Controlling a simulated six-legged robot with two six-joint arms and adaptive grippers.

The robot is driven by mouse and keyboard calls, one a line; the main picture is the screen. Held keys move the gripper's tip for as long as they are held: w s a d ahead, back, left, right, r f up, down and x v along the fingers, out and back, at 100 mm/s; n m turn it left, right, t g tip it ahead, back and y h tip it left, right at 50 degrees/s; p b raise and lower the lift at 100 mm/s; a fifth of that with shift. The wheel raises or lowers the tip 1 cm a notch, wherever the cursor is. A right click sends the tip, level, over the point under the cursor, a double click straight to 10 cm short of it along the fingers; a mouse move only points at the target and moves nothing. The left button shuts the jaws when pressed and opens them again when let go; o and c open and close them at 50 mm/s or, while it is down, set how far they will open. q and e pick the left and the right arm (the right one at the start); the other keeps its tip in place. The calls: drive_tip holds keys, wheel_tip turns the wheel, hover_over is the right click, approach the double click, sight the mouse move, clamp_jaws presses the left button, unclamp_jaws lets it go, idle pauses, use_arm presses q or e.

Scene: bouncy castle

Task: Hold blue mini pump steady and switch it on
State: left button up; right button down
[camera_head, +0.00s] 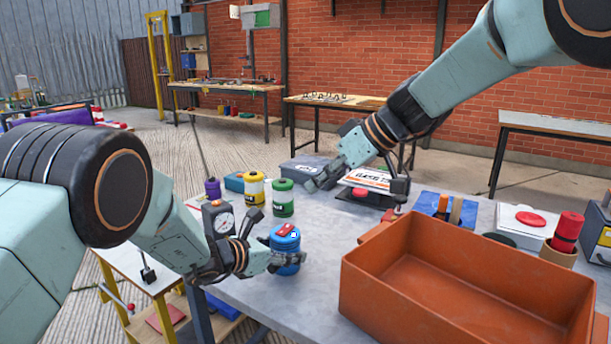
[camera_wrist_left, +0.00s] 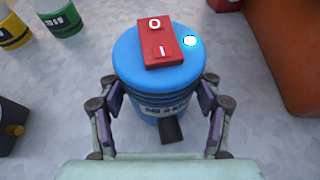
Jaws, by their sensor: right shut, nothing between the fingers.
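The blue mini pump (camera_head: 286,244) stands upright on the grey table, left of the orange bin. My left gripper (camera_head: 279,261) is shut on its body. In the left wrist view the fingers press on both sides of the pump (camera_wrist_left: 150,84). On its top is a red rocker switch (camera_wrist_left: 160,43) marked 0 and I. Beside the switch a small round light (camera_wrist_left: 190,41) glows white-cyan. I cannot tell which way the rocker is tilted. My right gripper (camera_head: 318,183) is shut and empty, above and behind the pump, apart from it.
The orange bin (camera_head: 455,285) fills the table's right front. Yellow (camera_head: 254,190) and green (camera_head: 283,197) canisters and a gauge box (camera_head: 220,220) stand close behind and left of the pump. A grey case (camera_head: 305,167) lies farther back. Table before the pump is bare.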

use_arm(q)
drive_tip(key=o, duration=0.4)
drive_tip(key=v, duration=1.2)
drive_tip(key=shift+w, duration=0.1)
